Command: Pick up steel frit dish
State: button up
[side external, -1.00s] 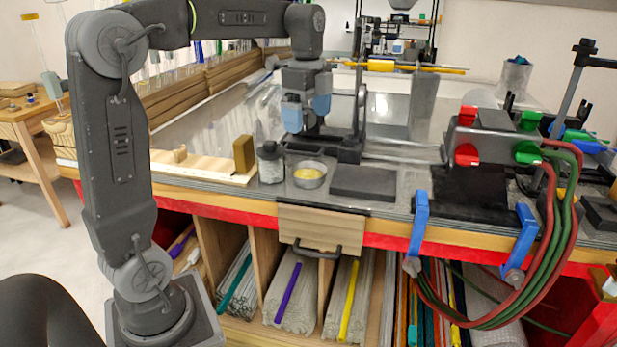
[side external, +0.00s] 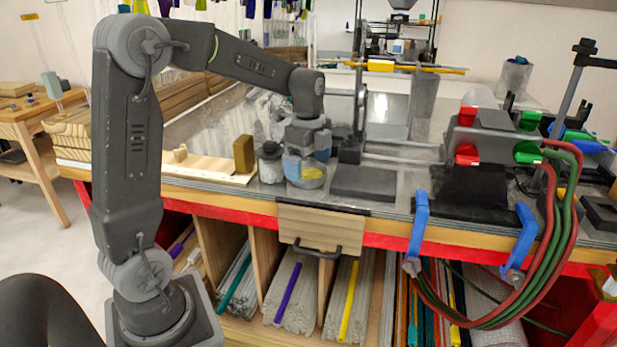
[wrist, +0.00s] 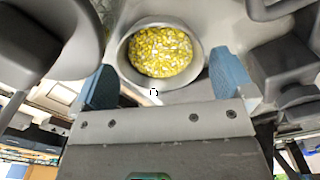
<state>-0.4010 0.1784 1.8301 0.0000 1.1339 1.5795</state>
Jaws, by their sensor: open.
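The steel frit dish (side external: 309,184) stands on the metal bench top near its front edge, filled with yellow frit. It also shows in the wrist view (wrist: 126,70), upright, with yellow grains inside. My gripper (side external: 306,170) is low over the dish, its blue fingertips partly hiding it in the side view. In the wrist view my gripper (wrist: 163,82) is open, with one blue finger on each side of the dish's near edge. I cannot tell whether either finger touches the dish.
A lidded grey jar (side external: 270,163) stands close to the left of the dish. A dark flat block (side external: 364,182) lies close to its right. A wooden board with a brown block (side external: 244,154) is further left. A torch-like device with red and green knobs (side external: 490,140) stands far right.

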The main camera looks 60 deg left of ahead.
notch_tip(320, 180, down, 2)
jog(key=shift+f, duration=0.1)
jog(key=c, duration=0.8)
jog(key=w+a+r, duration=0.1)
jog(key=w+r, duration=0.2)
jog(key=r, duration=1)
send_over(365, 178)
notch_tip(365, 178, down, 6)
jog(key=shift+f, duration=2.3)
